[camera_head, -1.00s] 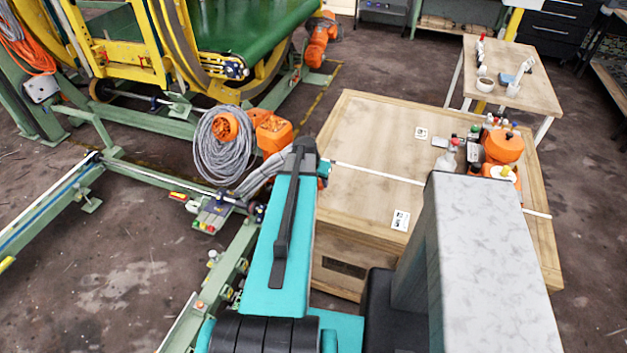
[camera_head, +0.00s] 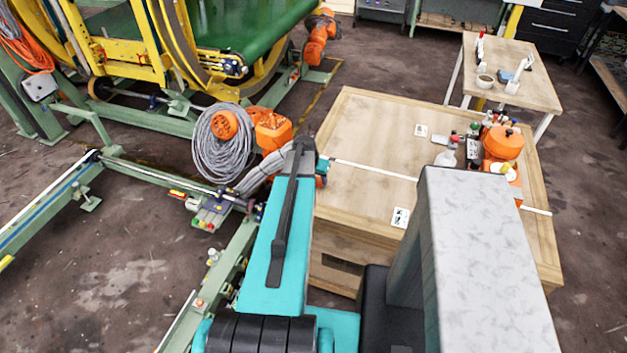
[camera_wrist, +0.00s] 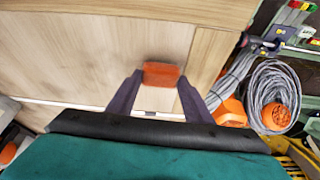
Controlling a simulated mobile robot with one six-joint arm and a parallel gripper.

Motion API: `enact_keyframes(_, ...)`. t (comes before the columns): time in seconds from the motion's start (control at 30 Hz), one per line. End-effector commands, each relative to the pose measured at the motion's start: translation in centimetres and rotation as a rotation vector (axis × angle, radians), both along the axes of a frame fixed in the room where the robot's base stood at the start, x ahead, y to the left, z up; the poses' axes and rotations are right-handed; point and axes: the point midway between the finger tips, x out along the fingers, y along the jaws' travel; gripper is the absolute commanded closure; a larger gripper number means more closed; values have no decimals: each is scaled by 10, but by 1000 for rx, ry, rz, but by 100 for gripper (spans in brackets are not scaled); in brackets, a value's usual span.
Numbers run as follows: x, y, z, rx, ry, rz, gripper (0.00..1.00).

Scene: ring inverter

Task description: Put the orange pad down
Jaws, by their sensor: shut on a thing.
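In the wrist view the orange pad (camera_wrist: 161,74) is between the fingertips of my gripper (camera_wrist: 158,80), which is shut on it. Behind the pad is pale wood of the wooden crate (camera_wrist: 60,45); I cannot tell whether the pad touches it.
On the crate's right side stand an orange pot (camera_head: 503,143), bottles and small items. A coil of grey cable (camera_head: 222,150) and green rails lie to the left. A smaller table (camera_head: 510,65) with cups stands behind. The crate top's middle is free.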

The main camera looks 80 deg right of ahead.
Motion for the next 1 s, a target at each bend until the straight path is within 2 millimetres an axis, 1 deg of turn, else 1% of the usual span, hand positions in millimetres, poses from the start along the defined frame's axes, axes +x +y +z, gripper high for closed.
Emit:
enact_keyframes(0.03,-1,-1,-6,0,0,-2,72)
enact_keyframes(0.1,-2,-1,-7,-1,0,-2,72)
enact_keyframes(0.43,-4,-2,-8,-1,0,-5,72)
enact_keyframes(0.47,-4,-2,-8,-1,0,-5,52)
enact_keyframes(0.5,-4,-2,-8,-1,0,-5,46)
enact_keyframes(0.57,-5,-2,-8,-1,0,-6,35)
enact_keyframes(1.0,-5,-2,-8,-1,0,-8,35)
